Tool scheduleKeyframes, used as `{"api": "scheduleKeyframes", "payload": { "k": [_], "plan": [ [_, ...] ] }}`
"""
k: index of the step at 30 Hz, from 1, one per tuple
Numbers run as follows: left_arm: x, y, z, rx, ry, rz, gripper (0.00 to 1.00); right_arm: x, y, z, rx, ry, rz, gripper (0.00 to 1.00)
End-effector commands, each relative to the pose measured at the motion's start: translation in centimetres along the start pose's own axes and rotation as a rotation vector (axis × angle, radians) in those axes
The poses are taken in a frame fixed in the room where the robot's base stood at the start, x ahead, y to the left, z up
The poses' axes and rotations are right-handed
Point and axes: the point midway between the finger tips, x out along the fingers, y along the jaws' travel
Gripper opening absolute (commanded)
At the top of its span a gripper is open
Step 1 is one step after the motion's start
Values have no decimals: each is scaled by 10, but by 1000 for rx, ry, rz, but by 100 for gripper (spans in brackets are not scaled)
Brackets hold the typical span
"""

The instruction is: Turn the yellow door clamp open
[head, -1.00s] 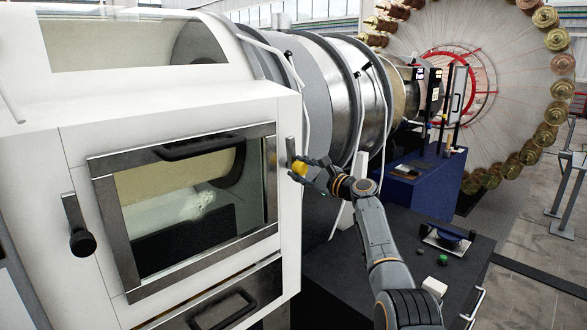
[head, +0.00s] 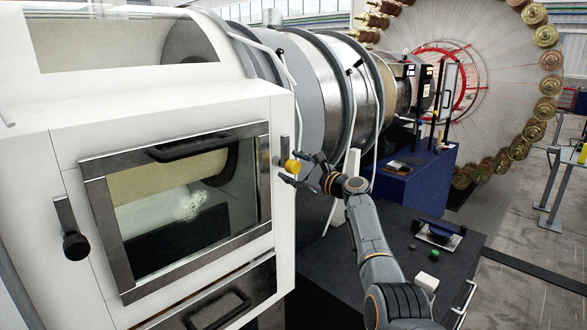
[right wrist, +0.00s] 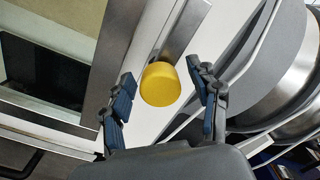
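The yellow door clamp (head: 292,166) is a knob on a short metal bar, at the right edge of the white machine's framed window door (head: 98,215). The bar runs up from the knob, along the door's right side. My right gripper (head: 300,167) is open at the knob, one finger above it and one below in the head view. In the right wrist view the yellow knob (right wrist: 160,85) sits between the two spread fingers, with a gap visible on each side. My left gripper is not in view.
A black-knobbed clamp (head: 75,245) is on the door's left side. A drawer with a black handle (head: 218,310) is below. A dark table (head: 400,265) with small items and a blue cabinet (head: 425,180) stand at right. Large metal drums are behind.

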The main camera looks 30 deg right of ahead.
Motion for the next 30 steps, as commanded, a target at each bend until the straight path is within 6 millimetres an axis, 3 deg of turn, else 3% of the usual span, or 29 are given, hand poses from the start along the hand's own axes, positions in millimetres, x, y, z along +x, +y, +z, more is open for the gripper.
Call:
{"api": "scheduleKeyframes", "payload": {
  "k": [8, 14, 30],
  "plan": [
    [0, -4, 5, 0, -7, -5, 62, -1, 1, -2, -2, 2, 2, 62],
    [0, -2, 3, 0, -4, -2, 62, -13, 1, -3, -5, 4, 0, 62],
    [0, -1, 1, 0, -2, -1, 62, -94, 2, -1, -4, 3, 3, 62]
  ]
}}
